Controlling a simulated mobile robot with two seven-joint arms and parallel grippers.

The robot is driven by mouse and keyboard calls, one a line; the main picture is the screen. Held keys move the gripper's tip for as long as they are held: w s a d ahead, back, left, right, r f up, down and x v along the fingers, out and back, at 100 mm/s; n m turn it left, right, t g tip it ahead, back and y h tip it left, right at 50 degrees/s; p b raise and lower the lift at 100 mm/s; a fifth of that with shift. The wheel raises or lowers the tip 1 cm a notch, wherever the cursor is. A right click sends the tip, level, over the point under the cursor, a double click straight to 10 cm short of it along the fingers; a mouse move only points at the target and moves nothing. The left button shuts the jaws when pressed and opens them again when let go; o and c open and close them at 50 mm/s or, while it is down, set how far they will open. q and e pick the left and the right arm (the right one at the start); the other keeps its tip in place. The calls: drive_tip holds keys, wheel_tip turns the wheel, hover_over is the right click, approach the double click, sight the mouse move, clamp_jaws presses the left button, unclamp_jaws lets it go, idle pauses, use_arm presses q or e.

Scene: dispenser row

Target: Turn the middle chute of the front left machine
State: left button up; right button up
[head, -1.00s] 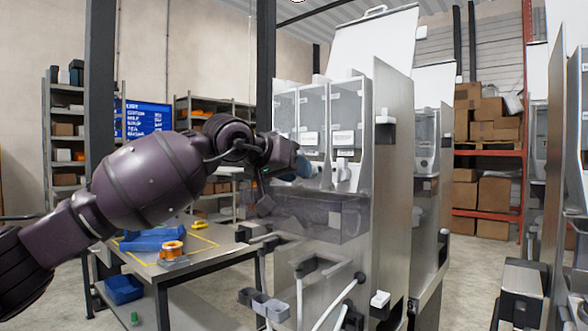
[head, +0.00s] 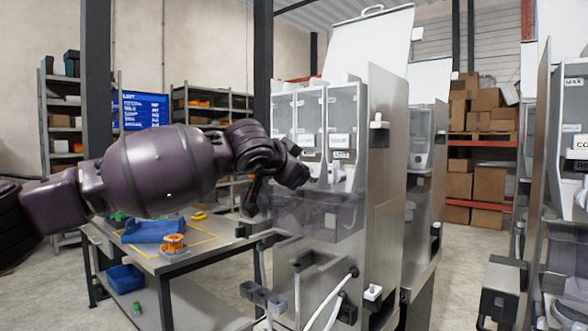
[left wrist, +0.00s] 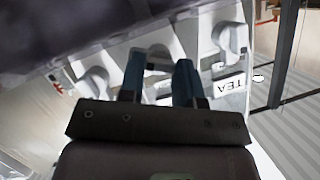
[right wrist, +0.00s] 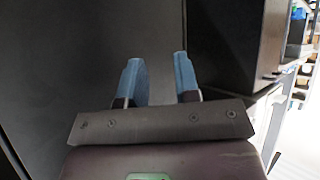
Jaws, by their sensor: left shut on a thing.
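The front left machine (head: 375,190) is a tall steel dispenser with clear bins and white chutes under them. In the left wrist view, the middle chute (left wrist: 159,58) is white and sits between the two blue fingers of my left gripper (left wrist: 159,78), which is shut on it. White chutes flank it on the left (left wrist: 92,82) and the right (left wrist: 228,38). In the head view, my left wrist hides the fingers and the middle chute; a neighbouring chute (head: 341,172) shows to its right. My right gripper (right wrist: 159,75) is open and empty before a dark surface, outside the head view.
A clear tray (head: 315,212) juts from the machine below the chutes. A work table (head: 190,262) with a blue bin (head: 150,231) and an orange spool (head: 173,243) stands at left. More machines (head: 567,170) stand at right, with open floor between.

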idle(0.4)
use_arm(q)
drive_tip(key=o, duration=0.9)
